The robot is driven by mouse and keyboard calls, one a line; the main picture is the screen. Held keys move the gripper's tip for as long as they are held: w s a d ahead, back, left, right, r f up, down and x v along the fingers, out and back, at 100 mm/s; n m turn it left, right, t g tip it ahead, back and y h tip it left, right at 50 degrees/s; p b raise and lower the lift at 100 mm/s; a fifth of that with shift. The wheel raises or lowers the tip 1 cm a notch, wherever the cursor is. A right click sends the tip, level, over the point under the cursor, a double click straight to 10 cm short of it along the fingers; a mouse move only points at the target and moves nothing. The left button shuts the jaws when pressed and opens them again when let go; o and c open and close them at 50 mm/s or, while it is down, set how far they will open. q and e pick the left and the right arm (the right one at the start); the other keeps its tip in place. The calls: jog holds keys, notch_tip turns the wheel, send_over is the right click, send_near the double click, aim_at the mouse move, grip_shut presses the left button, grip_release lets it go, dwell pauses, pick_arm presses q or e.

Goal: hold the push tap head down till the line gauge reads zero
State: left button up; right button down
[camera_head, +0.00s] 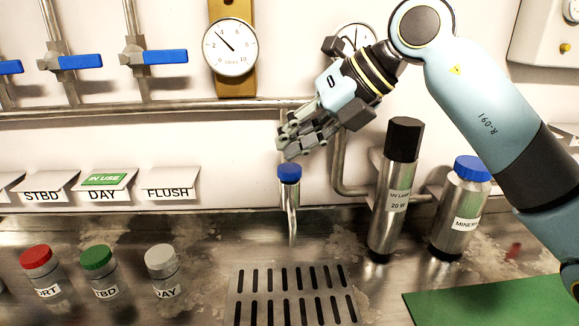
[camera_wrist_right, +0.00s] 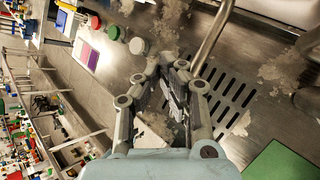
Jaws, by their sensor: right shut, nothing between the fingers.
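The push tap head (camera_head: 289,172) is a blue cap on a thin metal spout (camera_head: 292,215) above the drain grille. My right gripper (camera_head: 287,148) is shut and empty, its fingertips just above the blue head; I cannot tell whether they touch. In the right wrist view the closed fingers (camera_wrist_right: 180,95) show, but the blue head is not visible. A round white gauge (camera_head: 230,46) on a wooden backing has its needle between 2 and 4. A second gauge (camera_head: 358,36) is partly hidden behind my right arm. My left gripper is not in view.
A black-capped UV lamp cylinder (camera_head: 395,190) and a blue-capped mineral canister (camera_head: 461,210) stand right of the tap. Capped bottles (camera_head: 98,270) stand at left. Blue valve levers (camera_head: 165,57) are on the wall pipes. The drain grille (camera_head: 232,300) is clear.

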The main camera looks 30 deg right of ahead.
jog(key=shift+f, duration=0.15)
dwell(0.4)
jog(key=shift+f+b, duration=0.25)
jog(key=shift+b, duration=0.1)
jog(key=shift+f+b, duration=0.45)
jog(key=shift+f, duration=0.1)
dwell(6.5)
